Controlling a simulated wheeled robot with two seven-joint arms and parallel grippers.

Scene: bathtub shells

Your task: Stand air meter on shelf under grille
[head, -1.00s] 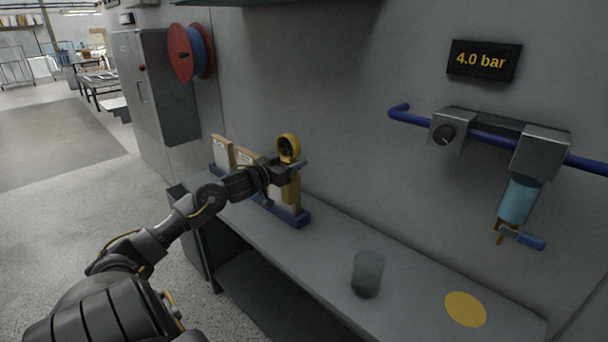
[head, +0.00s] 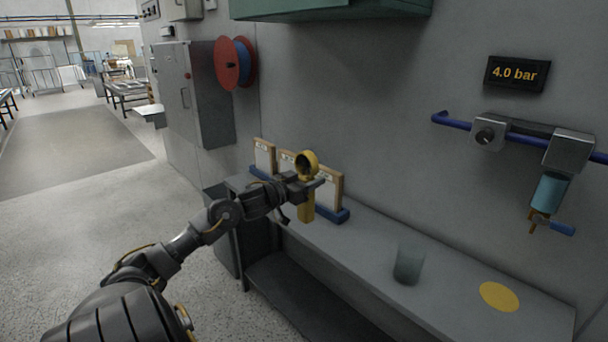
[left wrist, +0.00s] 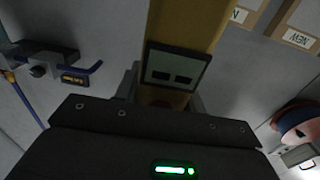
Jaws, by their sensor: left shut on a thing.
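The air meter (head: 307,163) is yellow, with a round ring-like head on top of a narrow upright body. My left gripper (head: 309,187) is shut on its body and holds it upright in front of the blue-based rack. In the left wrist view, the yellow body (left wrist: 187,22) with a dark-framed display (left wrist: 175,69) shows between the fingers. A long grey shelf (head: 345,246) runs along the wall, with a flat yellow disc (head: 499,297) at its right part. I cannot make out a grille. My right gripper is not in view.
A rack (head: 343,216) with upright boards stands on the shelf behind the meter. A greyish cup (head: 408,264) stands between the rack and the disc. A pipe with a blue-bowled filter unit (head: 549,192) hangs above. A green box (head: 330,8) juts out overhead.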

